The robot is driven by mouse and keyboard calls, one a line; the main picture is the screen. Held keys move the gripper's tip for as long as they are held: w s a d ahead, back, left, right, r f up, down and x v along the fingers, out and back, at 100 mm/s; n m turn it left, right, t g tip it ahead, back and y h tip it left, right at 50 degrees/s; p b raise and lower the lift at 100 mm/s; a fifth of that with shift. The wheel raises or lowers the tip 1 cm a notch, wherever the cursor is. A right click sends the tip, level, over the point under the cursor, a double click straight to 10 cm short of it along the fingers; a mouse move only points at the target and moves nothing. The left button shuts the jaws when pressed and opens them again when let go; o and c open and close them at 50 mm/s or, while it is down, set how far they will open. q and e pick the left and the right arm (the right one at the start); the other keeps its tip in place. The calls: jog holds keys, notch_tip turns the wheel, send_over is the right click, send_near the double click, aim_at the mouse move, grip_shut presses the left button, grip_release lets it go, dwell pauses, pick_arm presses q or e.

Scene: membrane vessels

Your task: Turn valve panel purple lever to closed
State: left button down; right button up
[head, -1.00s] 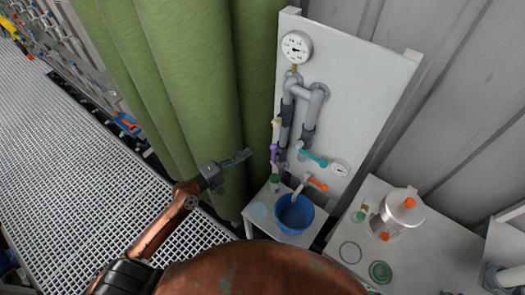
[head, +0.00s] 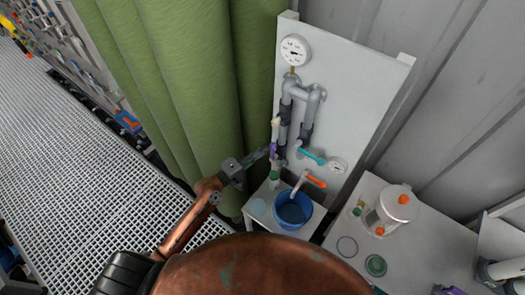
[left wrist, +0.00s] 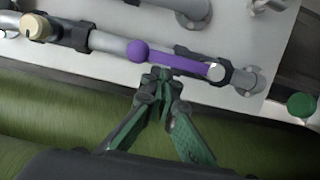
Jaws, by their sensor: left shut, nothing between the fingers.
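The purple lever (left wrist: 180,60) has a round knob at one end and lies roughly along a grey pipe in the left wrist view. It shows small in the head view (head: 273,151), low on the left side of the white valve panel (head: 352,95). My left gripper (left wrist: 161,76) is shut and empty. Its fingertips are right beside the lever, near the knob end; I cannot tell if they touch. In the head view the left gripper (head: 262,154) reaches the lever from the left. My right gripper is not in view.
The panel also has a teal lever (head: 312,157), an orange lever (head: 316,182), a gauge (head: 295,50) and a beige-ended valve handle (left wrist: 38,27). A blue bucket (head: 292,210) stands below. Green cylinders (head: 190,80) stand close on the left.

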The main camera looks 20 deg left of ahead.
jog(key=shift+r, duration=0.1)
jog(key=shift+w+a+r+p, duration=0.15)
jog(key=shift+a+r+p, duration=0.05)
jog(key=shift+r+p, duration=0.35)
